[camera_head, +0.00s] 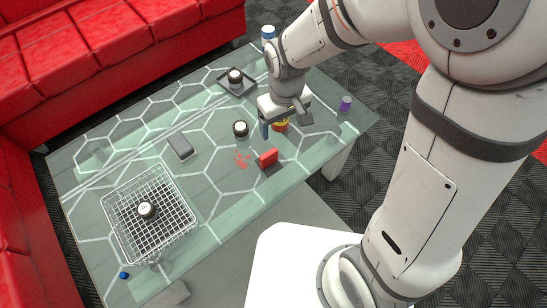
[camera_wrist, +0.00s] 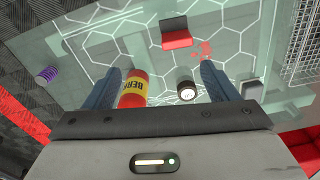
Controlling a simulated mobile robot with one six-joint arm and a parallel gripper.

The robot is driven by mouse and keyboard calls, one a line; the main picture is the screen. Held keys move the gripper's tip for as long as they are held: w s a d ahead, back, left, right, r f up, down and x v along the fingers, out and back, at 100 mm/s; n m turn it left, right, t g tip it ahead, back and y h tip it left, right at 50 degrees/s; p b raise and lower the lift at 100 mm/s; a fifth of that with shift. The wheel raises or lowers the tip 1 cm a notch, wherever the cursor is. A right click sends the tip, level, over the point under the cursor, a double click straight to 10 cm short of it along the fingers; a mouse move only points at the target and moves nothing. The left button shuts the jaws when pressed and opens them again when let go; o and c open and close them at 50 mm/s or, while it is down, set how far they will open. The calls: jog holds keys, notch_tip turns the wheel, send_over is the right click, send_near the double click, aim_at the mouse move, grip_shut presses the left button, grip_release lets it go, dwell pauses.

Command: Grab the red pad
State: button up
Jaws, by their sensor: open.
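The red pad (camera_head: 268,156) is a small red piece with a dark grey part, on the glass table near its front edge. It also shows at the top middle of the wrist view (camera_wrist: 177,40), beyond my fingertips. My gripper (camera_head: 286,126) is open above the table, with no contact on the pad. In the wrist view its two blue-grey fingers (camera_wrist: 160,72) are spread wide, with nothing gripped. The pad lies apart from both fingers.
A red and yellow can (camera_wrist: 133,88) stands close to one finger. A dark round jar (camera_head: 240,128) is nearby. A wire basket (camera_head: 148,240) holds another jar. A purple item (camera_head: 345,103), a grey box (camera_head: 180,147) and a tray (camera_head: 237,88) sit on the table (camera_head: 100,165).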

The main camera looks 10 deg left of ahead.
jog(key=n+b, duration=0.1)
jog(key=b, duration=0.3)
send_over(268, 153)
jog(key=f, duration=0.9)
jog(key=shift+s+f, duration=0.25)
jog(key=shift+f, duration=0.05)
notch_tip(268, 153, down, 2)
jog(key=shift+f+b, duration=0.25)
jog(key=shift+b, duration=0.2)
jog(key=f+b, duration=0.3)
jog(key=f, duration=0.2)
jog(key=shift+w+f, duration=0.1)
jog(key=shift+w, duration=0.1)
jog(key=c, duration=1.1)
